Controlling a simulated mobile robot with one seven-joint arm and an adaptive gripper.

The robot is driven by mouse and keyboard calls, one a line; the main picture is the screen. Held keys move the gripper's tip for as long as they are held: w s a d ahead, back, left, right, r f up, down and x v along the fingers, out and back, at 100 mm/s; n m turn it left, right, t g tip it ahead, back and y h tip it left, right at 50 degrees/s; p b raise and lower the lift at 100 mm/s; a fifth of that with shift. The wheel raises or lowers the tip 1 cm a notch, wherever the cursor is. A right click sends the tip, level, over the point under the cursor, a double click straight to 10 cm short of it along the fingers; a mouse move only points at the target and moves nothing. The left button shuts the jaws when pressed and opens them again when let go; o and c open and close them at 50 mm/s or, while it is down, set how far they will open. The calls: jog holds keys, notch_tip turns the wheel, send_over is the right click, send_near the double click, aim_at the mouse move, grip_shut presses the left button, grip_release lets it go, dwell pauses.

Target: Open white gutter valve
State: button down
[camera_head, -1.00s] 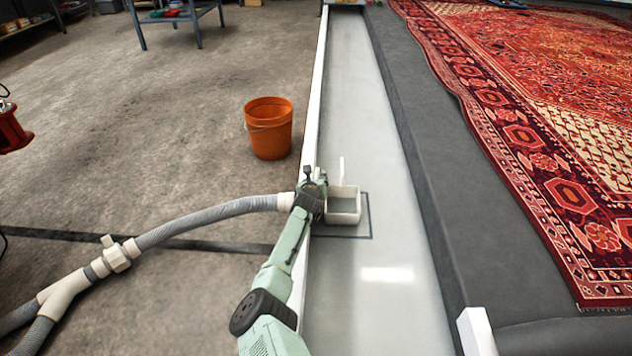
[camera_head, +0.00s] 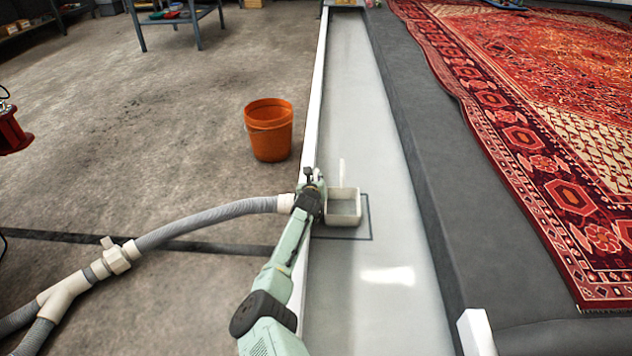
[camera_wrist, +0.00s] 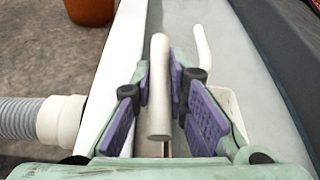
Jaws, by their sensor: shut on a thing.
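A white cylindrical valve handle (camera_wrist: 159,88) stands between the purple pads of my gripper (camera_wrist: 160,75) in the wrist view. My gripper is shut on it. In the camera_head view my gripper (camera_head: 310,184) is at the gutter's left wall, where the white hose fitting (camera_head: 286,203) meets it. The arm largely hides the handle there. The valve body below the handle is hidden.
A white box with an upright thin handle (camera_head: 344,206) stands in the gutter (camera_head: 385,240), just right of my gripper. The grey hose (camera_head: 205,218) runs left across the floor. An orange bucket (camera_head: 269,130) stands beyond. A red rug (camera_head: 535,150) lies right.

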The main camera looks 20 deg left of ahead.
aim_at(316, 179)
jog(key=shift+a, duration=0.1)
notch_tip(316, 179, up, 6)
jog(key=p, duration=0.5)
jog(key=shift+f, duration=0.1)
jog(key=c, duration=1.8)
grip_release()
jog(key=shift+s, duration=0.1)
jog(key=shift+o, duration=1.3)
jog(key=v, duration=1.2)
